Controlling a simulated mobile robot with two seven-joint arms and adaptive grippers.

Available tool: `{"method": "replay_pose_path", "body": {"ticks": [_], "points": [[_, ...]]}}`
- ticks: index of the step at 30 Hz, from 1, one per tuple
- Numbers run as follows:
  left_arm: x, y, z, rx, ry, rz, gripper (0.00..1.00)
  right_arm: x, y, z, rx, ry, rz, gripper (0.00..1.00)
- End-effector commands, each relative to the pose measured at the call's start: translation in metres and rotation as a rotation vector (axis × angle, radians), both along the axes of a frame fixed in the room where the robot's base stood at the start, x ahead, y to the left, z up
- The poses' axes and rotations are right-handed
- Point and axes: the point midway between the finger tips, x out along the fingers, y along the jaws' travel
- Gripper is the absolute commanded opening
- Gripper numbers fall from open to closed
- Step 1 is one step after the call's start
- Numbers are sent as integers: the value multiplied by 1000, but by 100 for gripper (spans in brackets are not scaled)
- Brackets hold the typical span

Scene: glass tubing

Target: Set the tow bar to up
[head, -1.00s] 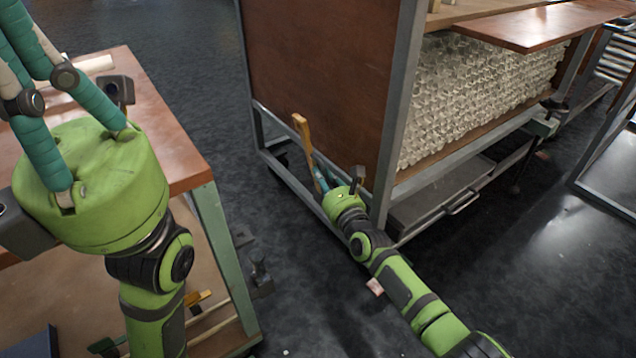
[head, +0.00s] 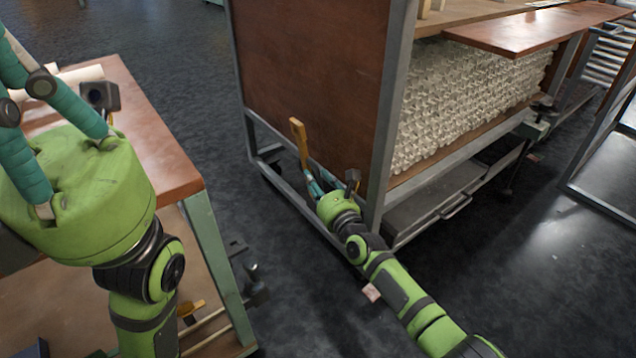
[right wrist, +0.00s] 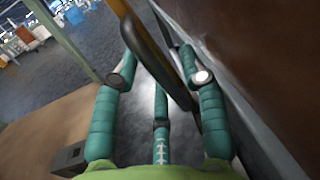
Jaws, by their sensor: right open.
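The tow bar (head: 300,143) is a yellow-brown bar standing roughly upright at the low end of the brown-panelled cart (head: 310,75). My right gripper (head: 314,182) is open at the bar's lower part, low beside the cart. In the right wrist view the bar (right wrist: 158,52) runs between the teal fingers of my right gripper (right wrist: 160,62), closer to the right finger. I cannot tell whether they touch. The bar's lower end is hidden by the gripper in the head view. My left gripper (head: 30,110) is at the upper left, with its fingertips cut off.
A wooden-topped table (head: 150,130) with a green leg stands at the left. The cart carries stacked glass tubing (head: 465,95) behind a grey frame post (head: 395,110). The floor between table and cart is mostly clear.

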Motion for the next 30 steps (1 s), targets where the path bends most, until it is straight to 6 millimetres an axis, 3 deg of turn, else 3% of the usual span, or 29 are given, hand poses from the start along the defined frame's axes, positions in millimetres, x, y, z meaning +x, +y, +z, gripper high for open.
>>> {"method": "replay_pose_path", "body": {"ticks": [8, 24, 30], "points": [[2, 0, -1, 4, 6, 2, 0, -17, -6, -4, 5, 6, 1, 43], [0, 0, 0, 1, 2, 0, 0, -101, -42, -6, 1, 1, 0, 43], [0, 0, 0, 0, 1, 0, 0, -110, -46, -4, -1, -1, 0, 43]]}}
